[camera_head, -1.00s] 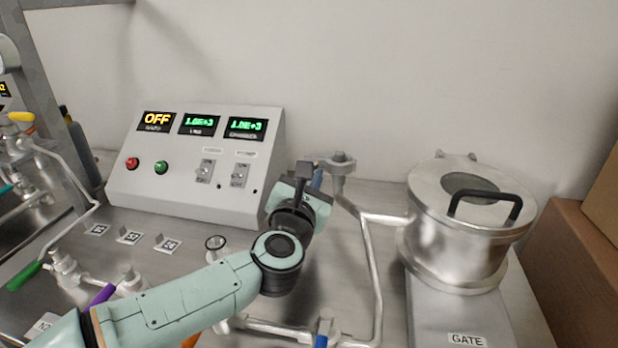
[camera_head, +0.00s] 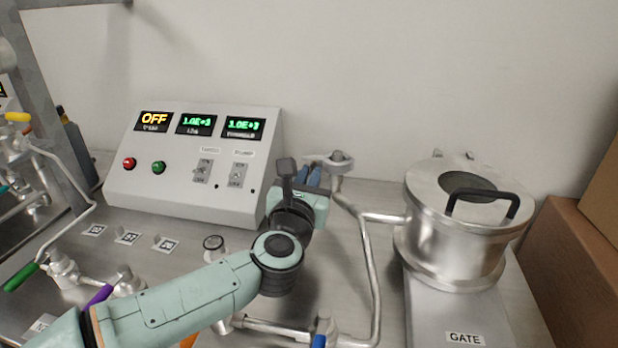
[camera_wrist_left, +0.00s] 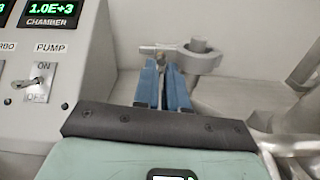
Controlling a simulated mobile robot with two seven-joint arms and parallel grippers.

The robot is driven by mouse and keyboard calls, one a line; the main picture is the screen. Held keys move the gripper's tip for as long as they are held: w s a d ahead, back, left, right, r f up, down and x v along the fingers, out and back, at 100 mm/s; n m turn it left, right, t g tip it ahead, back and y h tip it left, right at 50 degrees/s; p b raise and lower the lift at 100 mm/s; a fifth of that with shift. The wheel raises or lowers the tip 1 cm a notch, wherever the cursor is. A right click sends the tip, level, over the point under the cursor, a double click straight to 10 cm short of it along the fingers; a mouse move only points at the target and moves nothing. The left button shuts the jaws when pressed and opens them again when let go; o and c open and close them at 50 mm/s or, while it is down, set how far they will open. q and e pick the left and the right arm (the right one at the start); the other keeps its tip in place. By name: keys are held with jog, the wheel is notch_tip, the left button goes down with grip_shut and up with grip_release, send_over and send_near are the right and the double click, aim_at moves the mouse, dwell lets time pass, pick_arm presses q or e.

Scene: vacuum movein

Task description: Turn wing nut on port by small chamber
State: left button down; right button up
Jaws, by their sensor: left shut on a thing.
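The port (camera_head: 337,167) by the small chamber (camera_head: 455,235) is a grey clamp ring on top of an upright pipe. The chamber is a steel cylinder with a black lid handle. In the left wrist view the clamp ring (camera_wrist_left: 195,58) is at upper centre, with a small wing nut (camera_wrist_left: 148,50) at its left end, partly hidden by my fingertips. My left gripper (camera_head: 314,164) comes in from the front left. Its blue fingers (camera_wrist_left: 165,62) are shut on the wing nut in the left wrist view. My right gripper is in no view.
A control box (camera_head: 195,165) with displays and switches stands left of my left gripper. A bent steel pipe (camera_head: 372,270) runs from the port to the chamber and forward. Cardboard boxes (camera_head: 572,260) are at the far right. Valves with coloured handles are at the left.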

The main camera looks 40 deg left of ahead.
pick_arm(q)
jog(key=c, duration=1.5)
grip_release()
jog(key=p+v, duration=0.2)
jog(key=v, duration=1.1)
jog(key=shift+s, duration=0.2)
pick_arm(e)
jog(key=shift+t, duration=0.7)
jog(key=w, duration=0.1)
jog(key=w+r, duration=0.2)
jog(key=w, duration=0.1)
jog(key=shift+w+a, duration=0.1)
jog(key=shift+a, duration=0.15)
pick_arm(q)
jog(key=shift+d, duration=0.1)
